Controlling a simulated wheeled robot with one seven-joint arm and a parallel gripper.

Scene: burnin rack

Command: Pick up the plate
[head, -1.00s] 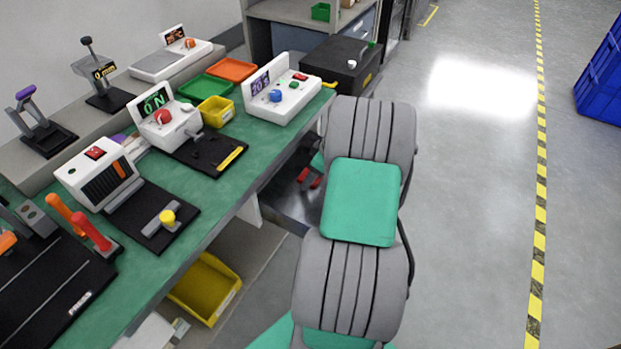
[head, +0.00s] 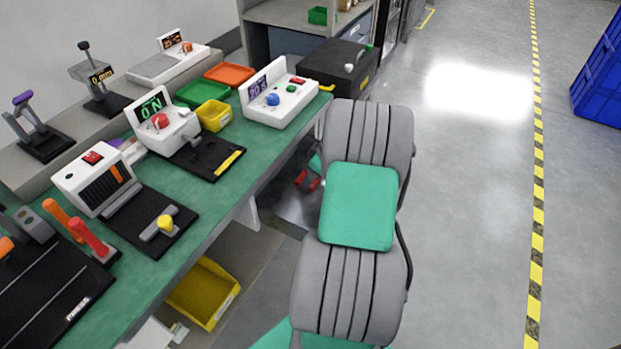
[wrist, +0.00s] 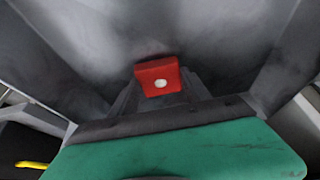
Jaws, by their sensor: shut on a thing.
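My gripper (head: 308,181) is mostly hidden behind my arm in the head view; only its red tips show beside the bench's front edge. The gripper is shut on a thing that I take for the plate. A dark, shiny flat surface (head: 282,211) shows just below the tips, probably the plate, but its outline is unclear. Smooth grey surfaces (wrist: 225,35) fill much of the wrist view; I cannot tell whether they belong to the plate.
The green bench (head: 222,200) on the left carries several white devices and levers. A yellow bin (head: 204,292) is below it. A black box (head: 340,66) stands at its far end. The floor to the right is clear up to a blue crate (head: 603,75).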

